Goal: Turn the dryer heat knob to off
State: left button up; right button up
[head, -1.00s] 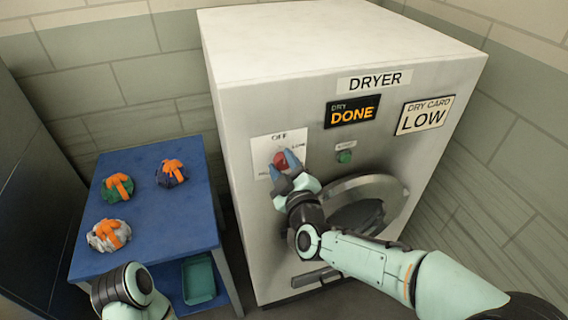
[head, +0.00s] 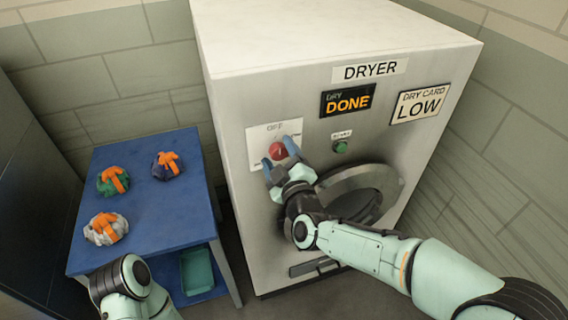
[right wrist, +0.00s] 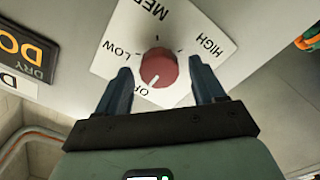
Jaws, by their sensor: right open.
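The heat knob (head: 278,151) is a round red knob on a white dial plate on the dryer's front, with OFF at its top. In the right wrist view the knob (right wrist: 158,67) shows a pale pointer mark aimed toward the partly hidden OFF lettering. LOW, MED and HIGH are readable there. My right gripper (head: 279,157) is open, its blue fingers on either side of the knob with gaps between. It also shows in the right wrist view (right wrist: 160,70). Only part of my left arm shows at the lower left; its gripper is not seen.
The dryer (head: 235,110) has a DONE display (head: 347,101), a LOW card sign (head: 420,104), a green button (head: 340,147) and a round door (head: 375,190). A blue table (head: 180,215) at left holds three tied bags, with a green bin (head: 196,271) below.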

jog(key=b+v, duration=0.1)
jog(key=v, duration=1.2)
jog(key=shift+b, duration=0.4)
